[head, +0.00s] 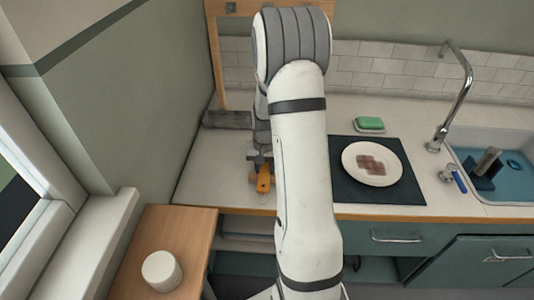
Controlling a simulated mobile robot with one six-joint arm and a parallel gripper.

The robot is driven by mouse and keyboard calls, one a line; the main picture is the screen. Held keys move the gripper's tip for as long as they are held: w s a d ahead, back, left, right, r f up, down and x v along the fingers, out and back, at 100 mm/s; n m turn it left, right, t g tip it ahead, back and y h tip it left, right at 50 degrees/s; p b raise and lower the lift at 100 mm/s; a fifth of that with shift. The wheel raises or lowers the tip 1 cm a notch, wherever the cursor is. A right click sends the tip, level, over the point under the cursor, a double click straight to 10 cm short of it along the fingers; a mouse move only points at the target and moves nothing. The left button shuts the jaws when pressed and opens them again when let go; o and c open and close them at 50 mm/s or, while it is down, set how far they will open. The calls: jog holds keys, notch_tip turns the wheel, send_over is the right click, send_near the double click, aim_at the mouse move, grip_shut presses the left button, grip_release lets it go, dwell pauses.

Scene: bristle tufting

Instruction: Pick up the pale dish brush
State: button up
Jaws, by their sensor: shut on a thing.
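My gripper (260,163) is low over the left part of the counter, partly hidden behind my white arm. It is shut on a small orange-yellow piece (263,181) that points toward the counter's front edge. Only this short part of the held thing shows. I cannot tell whether it is the pale dish brush or whether it touches the counter. No other pale brush is clearly visible.
A white plate (393,165) with brown stains lies on a dark mat (349,196). Behind it is a green sponge (369,123). At right are a tap (459,95), a small blue-handled thing (459,181) and a sink (522,191) of bluish water. A white cup-like thing (161,271) stands on the wooden side table (183,223).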

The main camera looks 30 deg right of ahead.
jog(key=c, duration=0.4)
notch_tip(320, 180, up, 10)
dwell(0.5)
